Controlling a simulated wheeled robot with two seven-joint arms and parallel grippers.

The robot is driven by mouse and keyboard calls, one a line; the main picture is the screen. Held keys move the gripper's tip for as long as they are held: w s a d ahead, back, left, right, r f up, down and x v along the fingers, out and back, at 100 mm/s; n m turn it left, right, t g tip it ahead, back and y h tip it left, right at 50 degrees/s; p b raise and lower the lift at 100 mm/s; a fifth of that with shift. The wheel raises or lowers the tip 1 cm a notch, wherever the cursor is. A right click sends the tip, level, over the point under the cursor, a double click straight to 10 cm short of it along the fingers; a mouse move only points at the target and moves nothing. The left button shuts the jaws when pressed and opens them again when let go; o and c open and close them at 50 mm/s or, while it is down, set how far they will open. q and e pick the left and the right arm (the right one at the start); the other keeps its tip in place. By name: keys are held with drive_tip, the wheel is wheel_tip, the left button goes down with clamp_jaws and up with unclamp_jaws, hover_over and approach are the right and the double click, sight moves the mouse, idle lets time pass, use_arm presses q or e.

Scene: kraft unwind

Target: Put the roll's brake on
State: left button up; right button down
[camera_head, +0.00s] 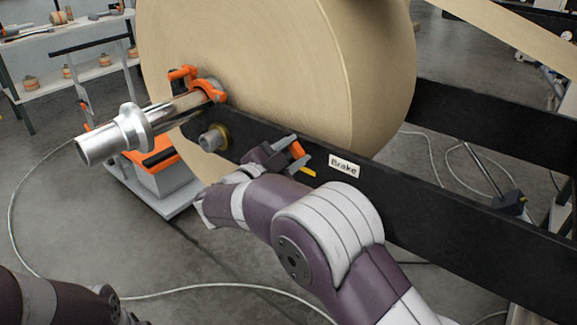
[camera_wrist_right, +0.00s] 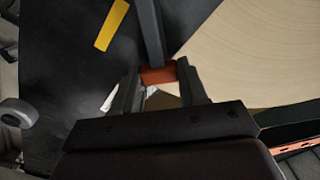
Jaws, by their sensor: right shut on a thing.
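The large kraft paper roll (camera_head: 300,70) sits on its shaft (camera_head: 160,112) beside the black frame beam (camera_head: 430,205). A white label reading "Brake" (camera_head: 344,168) is on the beam. Left of it are the brake lever's orange grip (camera_head: 297,149) and a yellow mark (camera_head: 308,171). My right gripper (camera_head: 288,154) is shut on the orange grip. In the right wrist view, the grip (camera_wrist_right: 158,75) sits between the fingers (camera_wrist_right: 158,88), and the dark lever bar (camera_wrist_right: 148,30) runs up from it, apart from the yellow mark (camera_wrist_right: 111,25). My left gripper is out of view.
An orange clamp (camera_head: 211,90) holds the shaft at the roll. A metal stub (camera_head: 213,138) projects from the beam below it. A hose (camera_head: 180,290) crosses the open floor.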

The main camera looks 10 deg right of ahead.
drive_tip(key=f+m+b, duration=0.2)
drive_tip(key=b, duration=0.2)
drive_tip(key=s+d+f+m+b, duration=0.1)
drive_tip(key=f+m+b, duration=0.1)
drive_tip(key=b, duration=0.3)
drive_tip(key=s+d+f+m+b, duration=0.1)
drive_tip(key=f+m+b, duration=0.1)
drive_tip(key=m+b, duration=0.2)
drive_tip(key=shift+s+f, duration=0.2)
drive_tip(key=shift+f, duration=0.05)
drive_tip(key=shift+f+m+b, duration=0.35)
drive_tip(key=shift+m+b, duration=0.55)
drive_tip(key=shift+b, duration=0.4)
drive_tip(key=c, duration=0.6)
unclamp_jaws()
drive_tip(key=shift+a, duration=0.1)
drive_tip(key=p+v, duration=0.2)
drive_tip(key=v, duration=1)
drive_tip(key=shift+s+a, duration=0.25)
